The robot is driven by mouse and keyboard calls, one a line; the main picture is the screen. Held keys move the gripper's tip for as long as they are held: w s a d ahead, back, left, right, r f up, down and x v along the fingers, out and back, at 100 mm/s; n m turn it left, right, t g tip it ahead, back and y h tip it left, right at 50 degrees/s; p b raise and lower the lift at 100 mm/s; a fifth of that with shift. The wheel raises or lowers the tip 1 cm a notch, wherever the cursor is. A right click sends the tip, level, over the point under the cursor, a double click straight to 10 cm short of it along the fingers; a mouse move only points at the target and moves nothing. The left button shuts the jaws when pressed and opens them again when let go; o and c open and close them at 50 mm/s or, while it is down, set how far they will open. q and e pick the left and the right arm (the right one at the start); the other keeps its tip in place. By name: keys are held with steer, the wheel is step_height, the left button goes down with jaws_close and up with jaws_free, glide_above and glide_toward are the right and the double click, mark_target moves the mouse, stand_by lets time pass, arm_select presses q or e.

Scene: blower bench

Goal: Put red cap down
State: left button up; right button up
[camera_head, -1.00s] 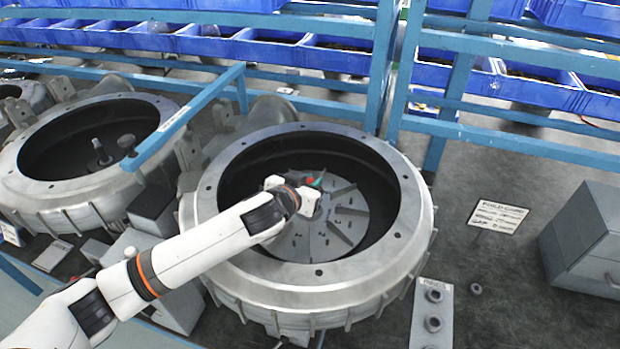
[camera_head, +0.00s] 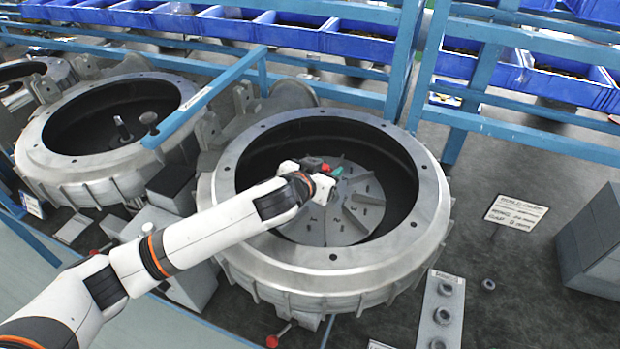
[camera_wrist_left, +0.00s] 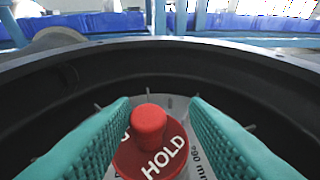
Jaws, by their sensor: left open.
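The red cap (camera_wrist_left: 150,150), with a round knob on top and the white word HOLD, sits upright over the centre of the grey disc inside the blower housing. My left gripper (camera_wrist_left: 159,112) is open, with one teal finger on each side of the cap and a visible gap between each finger and the knob. In the head view my left gripper (camera_head: 336,180) is over the middle of the bladed disc (camera_head: 310,225), and it largely hides the cap. The cap's underside and its seat are hidden. My right gripper is out of view.
The raised round rim of the housing (camera_head: 425,215) surrounds my left gripper. A second housing (camera_head: 40,150) stands to the left. A blue rail (camera_head: 205,98) runs between them. A grey plate with rings (camera_head: 440,310), a label card (camera_head: 515,212) and a grey box (camera_head: 595,240) lie to the right.

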arm_select(q)
steer(key=b+v, duration=0.3)
steer(key=v, duration=0.8)
